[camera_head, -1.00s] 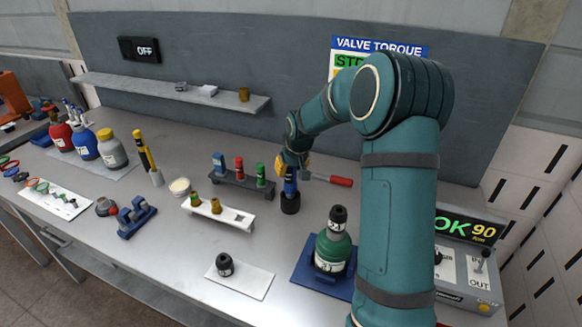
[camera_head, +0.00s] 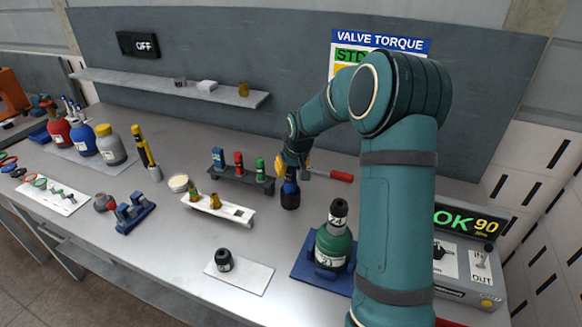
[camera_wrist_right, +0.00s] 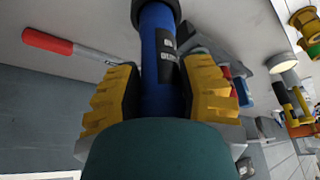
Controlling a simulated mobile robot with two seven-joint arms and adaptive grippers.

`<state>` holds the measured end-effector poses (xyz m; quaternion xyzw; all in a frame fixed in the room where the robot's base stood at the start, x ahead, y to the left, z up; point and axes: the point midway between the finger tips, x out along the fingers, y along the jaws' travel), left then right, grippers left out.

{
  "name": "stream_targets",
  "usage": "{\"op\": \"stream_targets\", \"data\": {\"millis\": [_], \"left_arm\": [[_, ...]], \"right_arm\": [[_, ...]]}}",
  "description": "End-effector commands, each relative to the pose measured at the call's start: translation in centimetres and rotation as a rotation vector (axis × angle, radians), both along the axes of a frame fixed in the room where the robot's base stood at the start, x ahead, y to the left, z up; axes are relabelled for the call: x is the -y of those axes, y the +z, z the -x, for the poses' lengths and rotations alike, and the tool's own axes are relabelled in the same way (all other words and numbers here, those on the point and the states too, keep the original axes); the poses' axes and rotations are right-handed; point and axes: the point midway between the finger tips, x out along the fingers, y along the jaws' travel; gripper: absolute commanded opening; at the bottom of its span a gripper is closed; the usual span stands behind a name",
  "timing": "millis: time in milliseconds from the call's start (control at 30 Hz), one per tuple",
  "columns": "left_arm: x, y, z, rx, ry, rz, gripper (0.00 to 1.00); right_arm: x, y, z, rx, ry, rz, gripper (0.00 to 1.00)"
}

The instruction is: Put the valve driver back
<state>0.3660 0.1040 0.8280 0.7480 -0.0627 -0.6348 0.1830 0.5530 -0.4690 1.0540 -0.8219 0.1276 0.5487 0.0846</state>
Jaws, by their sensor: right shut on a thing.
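The valve driver, which I take to be the blue-and-black upright tool (camera_head: 290,188), stands at the middle back of the bench. Its dark lower end is at or near the bench top; I cannot tell whether it touches or sits in a holder. My right gripper (camera_head: 291,170) is shut around its upper part from above. In the right wrist view, the yellow-and-black fingers of my right gripper (camera_wrist_right: 160,95) close on both sides of the blue body (camera_wrist_right: 158,50), with a black collar beyond. My left gripper is not in view.
A red-handled tool (camera_head: 340,176) lies just right of the driver. A dark rack (camera_head: 230,178) with coloured cylinders and a white rack (camera_head: 205,207) stand left of it. A green bottle (camera_head: 333,245) stands on a blue base in front. Bare bench lies between.

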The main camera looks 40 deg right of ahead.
Motion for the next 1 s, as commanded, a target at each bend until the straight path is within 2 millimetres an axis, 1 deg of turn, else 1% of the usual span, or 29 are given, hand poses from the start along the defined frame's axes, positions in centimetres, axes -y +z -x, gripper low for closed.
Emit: {"op": "stream_targets", "data": {"millis": [1000], "left_arm": [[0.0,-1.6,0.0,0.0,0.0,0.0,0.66]], "right_arm": [[0.0,-2.0,-0.1,0.005,0.0,0.002,0.0]]}}
